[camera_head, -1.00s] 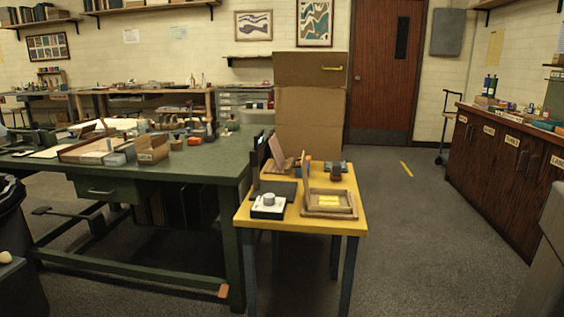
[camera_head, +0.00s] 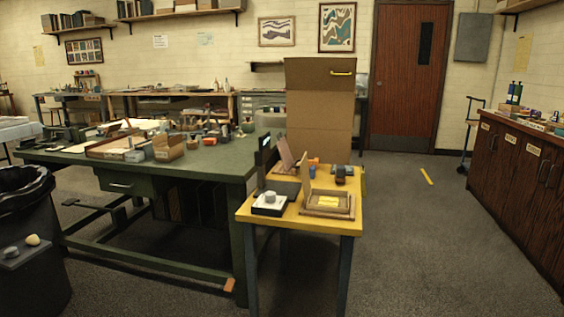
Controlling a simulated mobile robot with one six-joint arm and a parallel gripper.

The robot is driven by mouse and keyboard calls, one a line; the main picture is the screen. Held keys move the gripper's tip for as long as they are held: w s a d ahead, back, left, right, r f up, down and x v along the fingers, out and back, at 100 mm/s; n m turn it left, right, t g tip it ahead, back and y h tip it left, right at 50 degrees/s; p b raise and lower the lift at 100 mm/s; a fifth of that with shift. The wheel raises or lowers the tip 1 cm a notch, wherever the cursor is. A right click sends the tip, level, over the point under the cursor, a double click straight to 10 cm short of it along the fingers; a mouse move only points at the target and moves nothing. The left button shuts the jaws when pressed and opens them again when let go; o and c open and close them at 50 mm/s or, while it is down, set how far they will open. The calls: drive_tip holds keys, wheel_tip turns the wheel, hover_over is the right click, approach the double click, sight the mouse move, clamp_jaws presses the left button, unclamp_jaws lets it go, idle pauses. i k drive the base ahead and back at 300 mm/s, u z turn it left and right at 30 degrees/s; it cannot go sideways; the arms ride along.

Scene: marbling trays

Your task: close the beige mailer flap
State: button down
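An open, shallow beige-brown box (camera_head: 348,213), which looks like the mailer, sits on the front right of the yellow table (camera_head: 285,223). A yellow item (camera_head: 327,202) lies inside it. My gripper is not in view.
A white-and-black device with a grey knob (camera_head: 270,198) sits at the table's front left. A large green workbench (camera_head: 210,160) adjoins on the left. A tall cardboard box (camera_head: 320,115) stands behind. Open floor (camera_head: 425,235) lies right, before dark cabinets (camera_head: 520,190).

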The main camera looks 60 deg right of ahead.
sight(304, 164)
drive_tip(key=z, duration=0.15)
drive_tip(key=i, duration=0.9)
drive_tip(key=u, duration=0.05)
